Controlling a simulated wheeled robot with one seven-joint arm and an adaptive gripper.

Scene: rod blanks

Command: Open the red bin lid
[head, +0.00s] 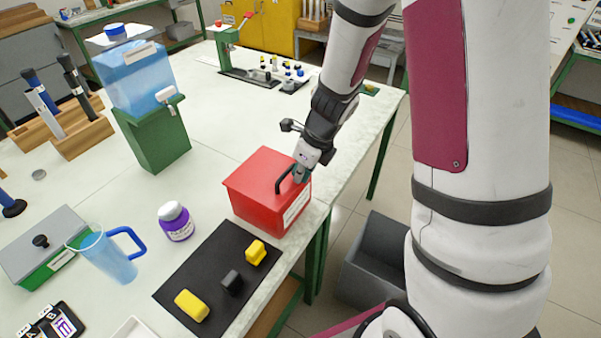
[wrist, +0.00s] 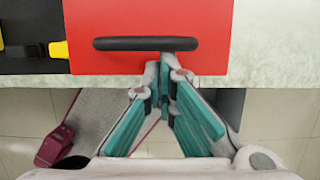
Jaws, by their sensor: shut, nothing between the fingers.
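The red bin (head: 258,205) stands near the table's right edge, with a white label on its side. Its red lid (head: 262,172) lies flat and closed on top, with a black bar handle (head: 286,178). In the wrist view the lid (wrist: 110,20) fills the upper middle and the handle (wrist: 145,43) runs across it. My gripper (head: 302,173) is at the lid's right side, close to the handle. In the wrist view my gripper (wrist: 165,70) has its fingertips together just below the handle's right half, with nothing between them. Whether a fingertip touches the handle I cannot tell.
A black mat (head: 208,278) with yellow and black blocks lies left of the bin. A purple jar (head: 175,222), a blue pitcher (head: 108,255) and a water dispenser (head: 138,78) stand farther left. A grey bin (head: 375,262) is on the floor.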

